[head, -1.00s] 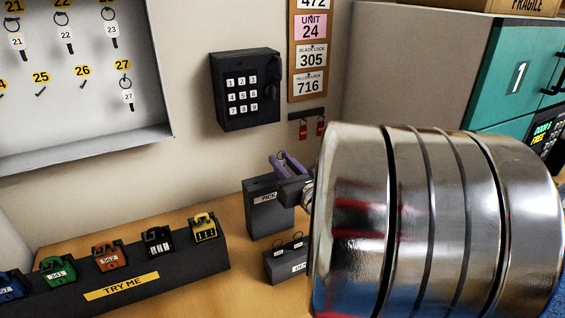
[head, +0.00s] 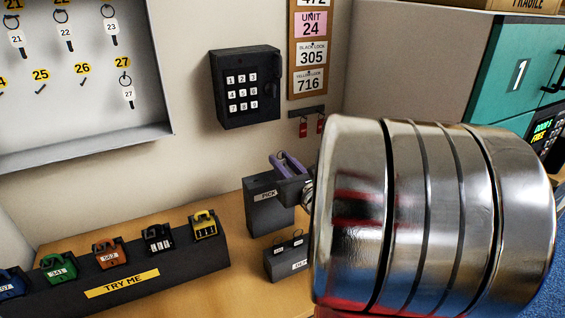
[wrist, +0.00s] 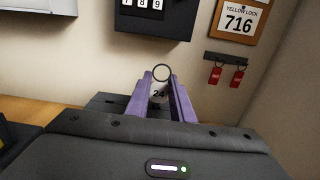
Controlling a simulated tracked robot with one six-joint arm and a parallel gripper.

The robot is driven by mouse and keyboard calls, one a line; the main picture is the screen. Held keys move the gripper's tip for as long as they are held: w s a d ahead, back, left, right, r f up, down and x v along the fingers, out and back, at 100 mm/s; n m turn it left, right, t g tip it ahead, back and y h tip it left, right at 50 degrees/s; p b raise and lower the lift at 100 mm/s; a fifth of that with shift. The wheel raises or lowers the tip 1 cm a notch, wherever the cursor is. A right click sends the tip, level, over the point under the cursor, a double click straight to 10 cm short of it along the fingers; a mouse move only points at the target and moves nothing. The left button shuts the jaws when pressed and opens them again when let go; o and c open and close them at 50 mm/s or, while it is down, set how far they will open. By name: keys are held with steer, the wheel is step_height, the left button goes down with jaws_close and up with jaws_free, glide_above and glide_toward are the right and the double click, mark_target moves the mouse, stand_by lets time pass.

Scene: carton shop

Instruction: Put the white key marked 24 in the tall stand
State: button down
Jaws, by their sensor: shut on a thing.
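My gripper (head: 284,162) shows its purple fingers at the tall stand's top in the head view. In the wrist view, my gripper (wrist: 160,88) is shut on the white key marked 24 (wrist: 158,94). The key's ring stands up between the fingertips, and its lower part is hidden. The tall stand (head: 262,215) is a dark grey block labelled PICK on the desk. Its top partly shows as a dark shape behind the fingers in the wrist view. I cannot tell whether the key is inside its slot.
A lower dark stand (head: 287,262) with small rings stands in front of the tall one. A padlock rack (head: 150,275) is at left. A keypad box (head: 245,88) and red tags (head: 304,128) hang on the wall. A key cabinet (head: 85,145) is at upper left.

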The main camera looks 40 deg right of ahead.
steer(key=shift+f, duration=0.5)
stand_by(0.7)
steer(key=c, duration=1.5)
jaws_free()
steer(key=shift+o, duration=0.2)
steer(key=shift+r, duration=0.1)
